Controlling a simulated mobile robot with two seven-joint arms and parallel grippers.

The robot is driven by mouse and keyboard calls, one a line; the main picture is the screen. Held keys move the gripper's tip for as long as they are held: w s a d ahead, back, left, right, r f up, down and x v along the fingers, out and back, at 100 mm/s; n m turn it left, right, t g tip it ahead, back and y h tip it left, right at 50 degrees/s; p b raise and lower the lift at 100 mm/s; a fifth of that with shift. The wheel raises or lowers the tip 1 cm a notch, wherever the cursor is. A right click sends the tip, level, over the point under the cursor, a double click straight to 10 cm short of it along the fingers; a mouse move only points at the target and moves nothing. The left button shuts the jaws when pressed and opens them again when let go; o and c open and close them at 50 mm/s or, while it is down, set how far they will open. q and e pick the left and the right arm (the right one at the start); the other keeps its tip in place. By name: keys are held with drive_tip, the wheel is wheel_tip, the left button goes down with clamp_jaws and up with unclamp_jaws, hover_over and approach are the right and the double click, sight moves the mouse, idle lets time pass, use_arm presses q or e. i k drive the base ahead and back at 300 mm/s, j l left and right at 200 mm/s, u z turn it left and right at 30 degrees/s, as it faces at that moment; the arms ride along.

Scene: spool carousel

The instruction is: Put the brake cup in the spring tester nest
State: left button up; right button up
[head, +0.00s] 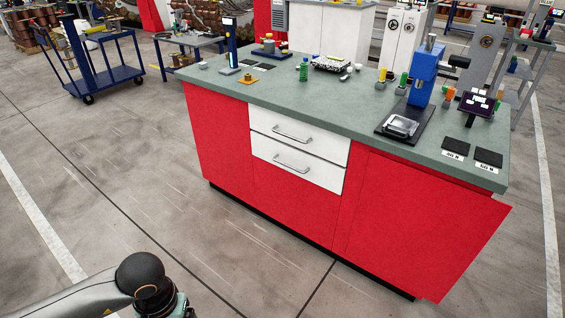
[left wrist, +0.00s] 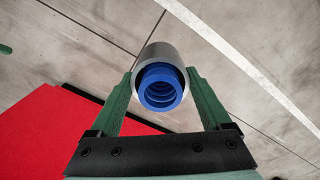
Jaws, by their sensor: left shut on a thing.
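In the left wrist view my left gripper (left wrist: 160,78) is shut on a grey metal cup (left wrist: 158,53), which I take as the brake cup. A blue ribbed, spring-like part (left wrist: 160,88) shows inside its open end. The cup is held over the floor, beside the red cabinet. In the head view a slim blue column with a small display (head: 230,42) stands at the bench's back left. A larger blue press (head: 425,75) stands at the right on a black base. I cannot tell for sure which is the spring tester; no nest shows clearly. My right gripper is out of view.
The green-topped bench (head: 300,100) has red sides and white drawers. Small coloured parts and a tray (head: 331,63) stand on it; a dark display (head: 478,103) and two black pads are at the right. A blue cart (head: 105,70) is at the back left. The floor before the bench is clear.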

sight(401, 125)
drive_tip(key=i+z, duration=0.1)
drive_tip(key=z, duration=0.25)
drive_tip(key=i+l+z, duration=0.1)
drive_tip(key=z, duration=0.25)
drive_tip(key=i+z, duration=0.1)
drive_tip(key=z, duration=0.2)
drive_tip(key=i+j+z, duration=0.1)
drive_tip(key=i+z, duration=0.25)
drive_tip(key=i+j+z, duration=0.15)
drive_tip(key=z, duration=0.2)
drive_tip(key=i, duration=0.1)
